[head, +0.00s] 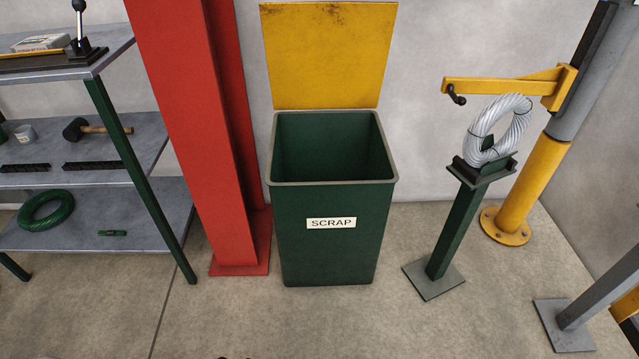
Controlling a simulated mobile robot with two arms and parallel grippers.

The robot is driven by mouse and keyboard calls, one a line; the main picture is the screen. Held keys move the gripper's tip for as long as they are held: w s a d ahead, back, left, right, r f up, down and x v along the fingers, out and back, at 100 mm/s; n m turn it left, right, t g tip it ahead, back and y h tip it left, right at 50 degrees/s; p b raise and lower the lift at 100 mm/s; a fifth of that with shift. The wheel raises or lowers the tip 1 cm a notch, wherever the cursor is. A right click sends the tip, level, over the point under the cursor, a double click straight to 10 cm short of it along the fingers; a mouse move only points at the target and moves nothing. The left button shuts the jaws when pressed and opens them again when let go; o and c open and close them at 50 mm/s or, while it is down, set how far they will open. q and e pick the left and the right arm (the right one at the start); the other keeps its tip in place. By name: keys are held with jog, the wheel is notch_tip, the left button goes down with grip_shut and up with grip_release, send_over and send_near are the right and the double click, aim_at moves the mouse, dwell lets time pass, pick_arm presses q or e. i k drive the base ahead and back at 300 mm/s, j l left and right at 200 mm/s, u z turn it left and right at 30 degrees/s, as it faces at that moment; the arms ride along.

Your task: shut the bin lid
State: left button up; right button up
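A dark green bin (330,240) with a white "SCRAP" label stands on the floor at the middle of the head view. Its yellow lid (328,55) is open and stands upright along the bin's back rim, in front of the grey wall. The bin's mouth is uncovered, and the part of the inside that shows looks empty; its floor is hidden. Neither of my grippers shows in the head view.
A red column (200,130) stands close on the bin's left, beside a grey shelf unit (90,225). On the right, a green stand (450,235) holds a wire coil (495,130), near a yellow post (530,195) with an arm. The floor before the bin is clear.

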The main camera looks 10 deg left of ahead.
aim_at(320, 55)
jog(key=i+l, duration=0.1)
jog(key=i, duration=1.25)
jog(key=l+z, duration=0.05)
